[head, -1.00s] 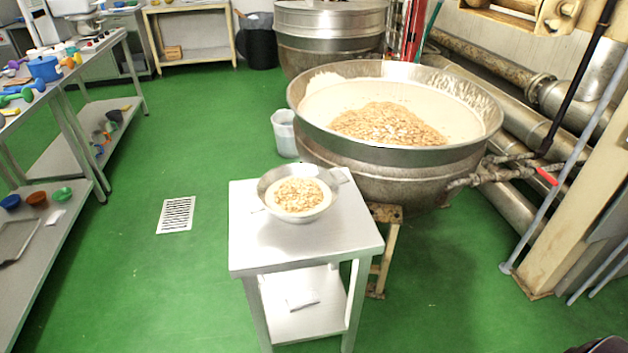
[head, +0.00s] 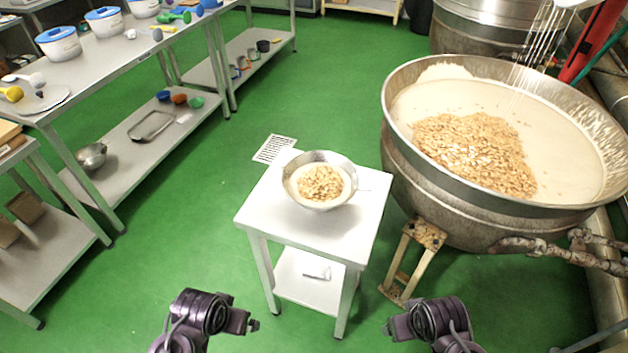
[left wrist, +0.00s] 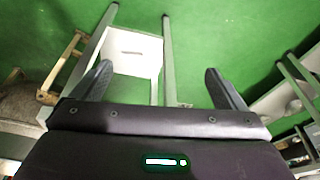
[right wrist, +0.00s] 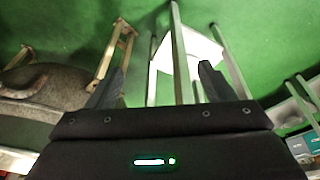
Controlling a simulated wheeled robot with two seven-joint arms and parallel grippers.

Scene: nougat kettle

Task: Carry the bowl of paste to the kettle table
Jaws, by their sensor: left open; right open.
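The metal bowl (head: 318,203) stands on the small white kettle table (head: 262,212) in the head view, with pale paste and a heap of nuts (head: 321,183) in it. The large steel kettle (head: 455,205) stands just right of the table and holds pale mass with nuts on top. My left gripper (head: 254,325) is in front of the table at lower left, open and empty. My right gripper (head: 388,328) is at lower right, open and empty. Both are apart from the bowl. In the left wrist view the open fingers (left wrist: 157,85) face the table's lower shelf (left wrist: 135,55); the bowl is not visible there.
A long steel bench (head: 100,62) with lidded blue-and-white tubs (head: 58,43) runs along the left. A floor drain (head: 273,149) lies behind the table. Green floor (head: 180,240) left of the table is clear.

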